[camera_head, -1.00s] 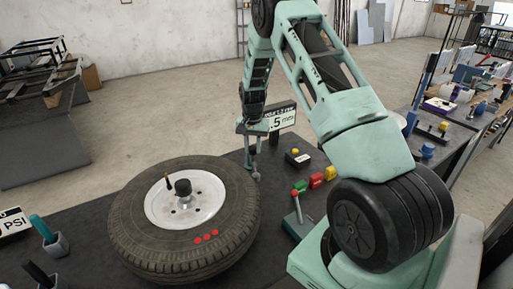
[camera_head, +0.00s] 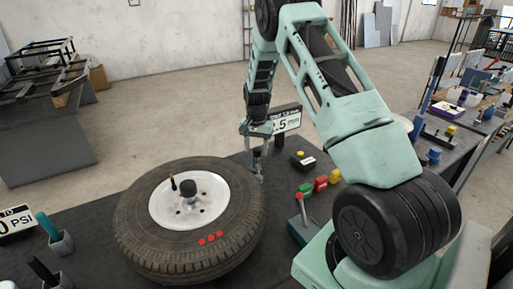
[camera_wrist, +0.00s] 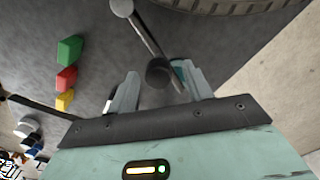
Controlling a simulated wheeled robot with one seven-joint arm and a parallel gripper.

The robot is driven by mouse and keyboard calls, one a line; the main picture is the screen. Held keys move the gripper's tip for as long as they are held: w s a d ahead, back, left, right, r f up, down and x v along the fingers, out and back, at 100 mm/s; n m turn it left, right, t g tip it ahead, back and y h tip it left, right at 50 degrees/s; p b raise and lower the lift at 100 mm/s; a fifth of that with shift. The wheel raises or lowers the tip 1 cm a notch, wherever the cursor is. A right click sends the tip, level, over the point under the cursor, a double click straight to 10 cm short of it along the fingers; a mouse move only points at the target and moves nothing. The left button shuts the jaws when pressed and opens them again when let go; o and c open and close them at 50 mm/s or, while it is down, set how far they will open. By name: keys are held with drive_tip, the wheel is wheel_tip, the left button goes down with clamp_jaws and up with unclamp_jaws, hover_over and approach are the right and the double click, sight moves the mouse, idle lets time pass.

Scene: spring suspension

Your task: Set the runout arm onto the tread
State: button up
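The tire (camera_head: 140,225) lies flat on the dark bench, its tread facing outward around the side; part of the tread also shows in the wrist view (camera_wrist: 225,5). The runout arm (camera_wrist: 148,35) is a thin grey rod with a ball tip, running from a dark round post top (camera_wrist: 160,72). Its ball tip (camera_head: 260,179) is close to the tire's right side in the head view; contact is not clear there. In the wrist view the ball seems apart from the tread. My gripper (camera_wrist: 158,88) is open above the post, with its fingers on either side of the post top.
Green, red and yellow blocks (camera_head: 321,184) and a lever with a red knob (camera_head: 301,205) stand right of the tire. A display sign (camera_head: 286,121) stands behind my gripper. Holders with tools (camera_head: 60,242) stand at the left.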

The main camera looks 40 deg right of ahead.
wheel_tip(320, 180, up, 17)
drive_tip(key=b, duration=0.4)
drive_tip(key=shift+r, duration=0.2)
idle(0.4)
drive_tip(key=s+a+n, duration=0.3)
drive_tip(key=a, duration=0.8)
drive_tip(key=s+a+f+n+y+b, duration=0.1)
drive_tip(key=s+a+n, duration=0.3)
drive_tip(key=a, duration=0.6)
drive_tip(key=s+a+n, duration=0.3)
drive_tip(key=a, duration=0.8)
drive_tip(key=s+a+f+n, duration=0.2)
drive_tip(key=s+a+n, duration=0.2)
drive_tip(key=s, duration=0.7)
drive_tip(key=s+a+f+n, duration=0.2)
drive_tip(key=s+a+n, duration=0.3)
drive_tip(key=s, duration=0.6)
drive_tip(key=shift+s+a+f+n+b, duration=0.2)
drive_tip(key=shift+s+a+n+b, duration=0.05)
drive_tip(key=shift+s+n+b, duration=0.05)
